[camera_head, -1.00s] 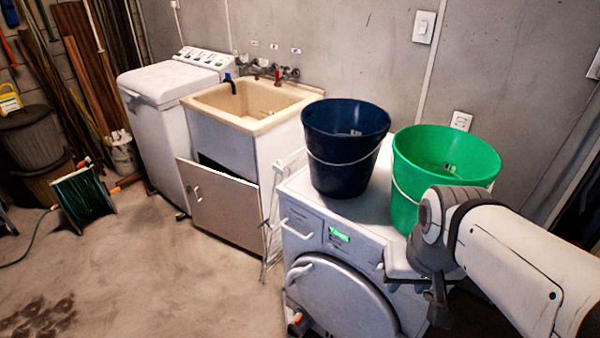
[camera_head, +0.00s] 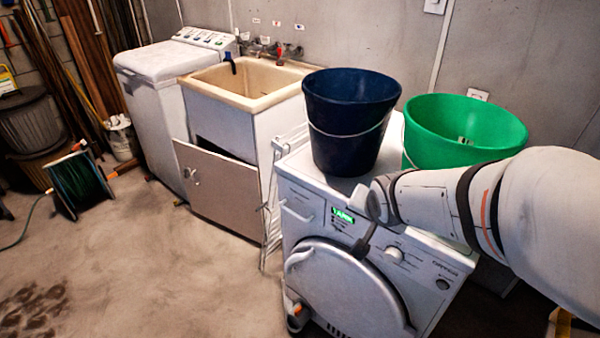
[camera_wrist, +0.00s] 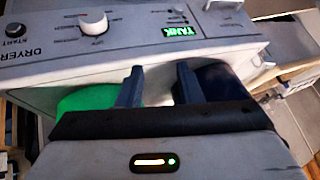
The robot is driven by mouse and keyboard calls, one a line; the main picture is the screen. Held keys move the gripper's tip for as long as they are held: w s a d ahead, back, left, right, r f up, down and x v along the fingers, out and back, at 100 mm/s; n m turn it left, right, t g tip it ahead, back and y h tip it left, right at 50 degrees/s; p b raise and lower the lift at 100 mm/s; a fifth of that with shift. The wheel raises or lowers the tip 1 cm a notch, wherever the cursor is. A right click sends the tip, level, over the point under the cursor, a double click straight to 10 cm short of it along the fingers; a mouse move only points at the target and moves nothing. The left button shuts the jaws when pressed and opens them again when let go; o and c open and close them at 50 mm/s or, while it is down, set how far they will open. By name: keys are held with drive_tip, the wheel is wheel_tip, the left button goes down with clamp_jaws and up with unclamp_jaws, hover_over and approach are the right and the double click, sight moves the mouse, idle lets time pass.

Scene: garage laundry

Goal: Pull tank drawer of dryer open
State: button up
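The white dryer (camera_head: 440,285) stands at the front right, with its round grey door below the control panel. Its tank drawer (camera_head: 302,208) is at the panel's upper left, with a white bar handle (camera_head: 296,214), and looks closed. In the head view my gripper (camera_head: 365,240) is in front of the panel, right of the drawer, partly hidden by my wrist.
A dark blue bucket (camera_head: 346,125) and a green bucket (camera_head: 462,125) stand on the dryer top. A white drying rack (camera_head: 272,200) is at the dryer's left side, near the sink cabinet (camera_head: 222,195). The floor to the left front is clear.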

drive_tip(key=w+a+f+m+t+y+b, duration=0.2)
drive_tip(key=w+a+f+m+t+b, duration=0.25)
drive_tip(key=w+f+b, duration=0.45)
drive_tip(key=m+t+y+b, duration=0.2)
drive_tip(key=m+y+b, duration=0.2)
drive_tip(key=y+b, duration=0.25)
approach(293, 212)
drive_tip(key=shift+w+f+h, duration=0.35)
drive_tip(key=shift+w+f, duration=0.2)
drive_tip(key=shift+w, duration=0.3)
drive_tip(key=shift+m+t+y, duration=0.25)
drive_tip(key=shift+t+y, duration=0.1)
drive_tip(key=shift+y, duration=0.05)
drive_tip(key=b+x, duration=0.1)
drive_tip(key=x, duration=0.3)
drive_tip(key=b+x, duration=0.1)
drive_tip(key=x, duration=0.3)
drive_tip(key=shift+a+f, duration=0.1)
drive_tip(key=shift+a, duration=0.4)
drive_tip(key=shift+s, duration=0.1)
clamp_jaws()
